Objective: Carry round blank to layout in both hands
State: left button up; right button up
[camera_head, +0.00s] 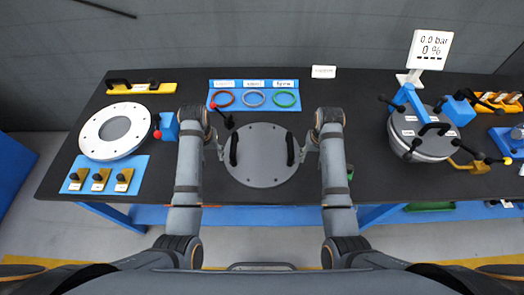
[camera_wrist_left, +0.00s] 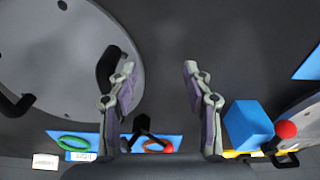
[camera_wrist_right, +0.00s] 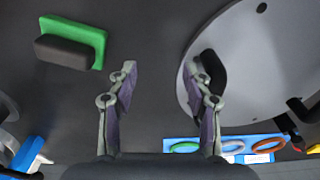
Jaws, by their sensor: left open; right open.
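The round blank (camera_head: 263,165), a grey disc with small holes, lies flat at the middle of the dark table. It has two upright black handles, left (camera_head: 233,150) and right (camera_head: 290,149). My left gripper (camera_head: 220,148) is open and empty beside the left handle; in the left wrist view the handle (camera_wrist_left: 106,66) shows beside and partly behind one finger. My right gripper (camera_head: 307,148) is open and empty beside the right handle; in the right wrist view that handle (camera_wrist_right: 213,70) shows behind one finger. I cannot tell which marked spot is the layout.
White flanged ring (camera_head: 116,131) lies at left, with a blue block (camera_head: 169,126) nearby. A clamped grey vessel (camera_head: 425,140) stands at right under a display (camera_head: 430,50).

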pick_arm(q)
notch_tip(320, 180, up, 7)
jog(key=g, duration=0.1)
send_over(233, 142)
jog(key=shift+r+m, duration=0.2)
jog(key=shift+m, duration=0.2)
pick_arm(e)
notch_tip(233, 142, up, 7)
jog(key=g, duration=0.1)
send_over(291, 142)
jog(key=shift+s+f+n, duration=0.1)
jog(key=shift+f+n, duration=0.05)
jog(key=shift+n, duration=0.25)
jog(key=shift+a+r, duration=0.1)
jog(key=shift+r, duration=0.1)
pick_arm(q)
jog(key=shift+s+r, duration=0.15)
jog(key=shift+r, duration=0.15)
pick_arm(e)
jog(key=shift+r, duration=0.1)
jog(key=shift+s, duration=0.1)
pick_arm(q)
notch_tip(291, 142, down, 11)
jog(key=shift+r, duration=0.2)
pick_arm(e)
notch_tip(291, 142, down, 11)
jog(key=shift+r, duration=0.2)
